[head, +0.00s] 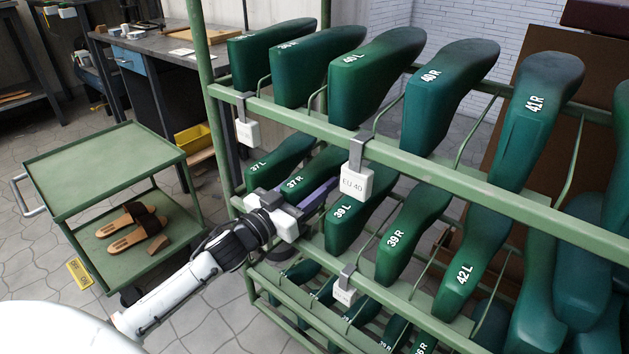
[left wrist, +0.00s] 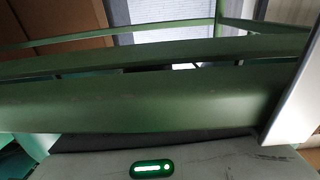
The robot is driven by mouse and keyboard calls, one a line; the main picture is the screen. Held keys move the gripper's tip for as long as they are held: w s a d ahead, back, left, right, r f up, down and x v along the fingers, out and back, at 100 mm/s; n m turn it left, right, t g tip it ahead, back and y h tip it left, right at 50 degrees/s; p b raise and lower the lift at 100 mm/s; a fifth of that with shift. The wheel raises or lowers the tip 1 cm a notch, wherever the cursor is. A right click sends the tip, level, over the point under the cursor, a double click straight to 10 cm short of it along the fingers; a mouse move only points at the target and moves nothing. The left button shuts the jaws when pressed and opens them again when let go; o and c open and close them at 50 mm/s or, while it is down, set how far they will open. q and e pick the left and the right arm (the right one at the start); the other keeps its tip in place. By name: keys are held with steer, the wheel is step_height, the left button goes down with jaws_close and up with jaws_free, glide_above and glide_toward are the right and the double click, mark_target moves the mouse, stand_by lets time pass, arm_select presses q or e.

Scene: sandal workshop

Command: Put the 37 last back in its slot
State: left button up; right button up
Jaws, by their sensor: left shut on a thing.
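The dark green last marked 37 R (head: 318,168) lies in the middle tier of the green rack, beside the last marked 37 L (head: 280,152) on its left. My left gripper (head: 303,200) is at the front end of the 37 R last and shut on it. A purple bar shows along the last's right side. The gripper hides the last's lower front, so I cannot tell how it rests on the rack. The left wrist view shows mostly a wide green rail (left wrist: 140,100), with no last clearly seen. My right gripper is not in view.
The 39 L last (head: 350,218) is close on the right. The upper rack rail (head: 430,165), with a white EU 40 tag (head: 356,184), passes above and right of the gripper. More lasts fill the tiers. A green cart (head: 100,165) with sandals stands at left.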

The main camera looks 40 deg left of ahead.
arm_select(q)
steer(key=shift+f, duration=0.25)
stand_by(0.8)
steer(key=o, duration=1.1)
steer(key=shift+o, duration=0.2)
steer(key=shift+f, duration=0.15)
